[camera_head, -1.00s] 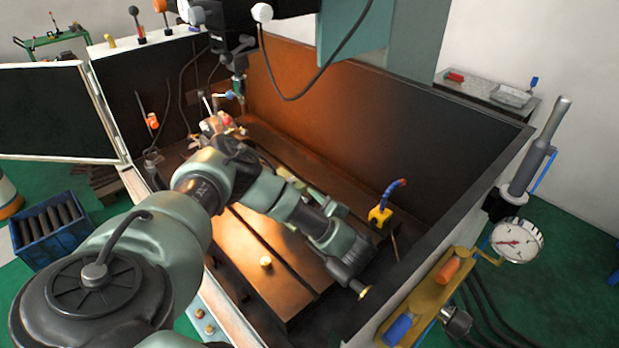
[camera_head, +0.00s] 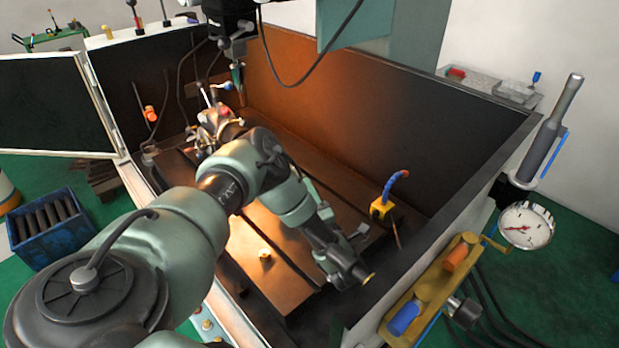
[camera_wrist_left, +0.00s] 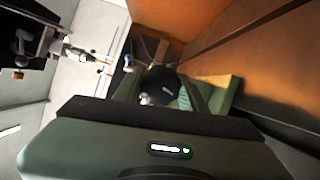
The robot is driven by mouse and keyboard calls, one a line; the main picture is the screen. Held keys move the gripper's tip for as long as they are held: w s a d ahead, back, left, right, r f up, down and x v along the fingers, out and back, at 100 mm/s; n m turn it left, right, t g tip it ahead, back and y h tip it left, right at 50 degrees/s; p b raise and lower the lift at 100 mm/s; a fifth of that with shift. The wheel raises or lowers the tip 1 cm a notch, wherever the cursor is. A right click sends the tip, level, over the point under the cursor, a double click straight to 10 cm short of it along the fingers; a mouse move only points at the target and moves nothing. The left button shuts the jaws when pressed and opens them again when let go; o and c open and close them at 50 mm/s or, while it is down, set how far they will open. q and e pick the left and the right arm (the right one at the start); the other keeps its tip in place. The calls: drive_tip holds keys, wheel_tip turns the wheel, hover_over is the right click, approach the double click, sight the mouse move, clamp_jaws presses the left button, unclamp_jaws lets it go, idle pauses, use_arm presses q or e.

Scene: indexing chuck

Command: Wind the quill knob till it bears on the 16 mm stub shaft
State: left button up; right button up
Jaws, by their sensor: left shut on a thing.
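My left arm reaches across the machine bed in the head view. Its gripper (camera_head: 343,262) is low at the right end of the bed, seen from behind, with its fingertips hidden. In the left wrist view my left gripper (camera_wrist_left: 160,98) is shut around a dark, round thing, apparently the quill knob (camera_wrist_left: 162,84). A green ribbed body (camera_wrist_left: 222,94), apparently the tailstock, stands just beyond it. The indexing chuck (camera_head: 218,124) is at the far left end of the bed, partly behind my arm. I cannot make out the stub shaft. My right gripper is not in view.
A yellow block with a blue hose (camera_head: 382,210) stands close to the gripper on its right. The spindle (camera_head: 237,72) hangs above the chuck. A blue crate (camera_head: 52,232) is on the floor.

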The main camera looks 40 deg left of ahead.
use_arm(q)
drive_tip(key=shift+n+y+p, duration=0.4)
drive_tip(key=shift+n+p, duration=0.45)
drive_tip(key=shift+n, duration=0.15)
drive_tip(key=shift+f+n+y+p, duration=0.1)
drive_tip(key=shift+n+y+p, duration=0.2)
drive_tip(key=shift+n+p, duration=0.25)
drive_tip(key=shift+f, duration=0.1)
drive_tip(key=o, duration=1.4)
drive_tip(key=shift+c, duration=0.2)
drive_tip(key=shift+d, duration=0.1)
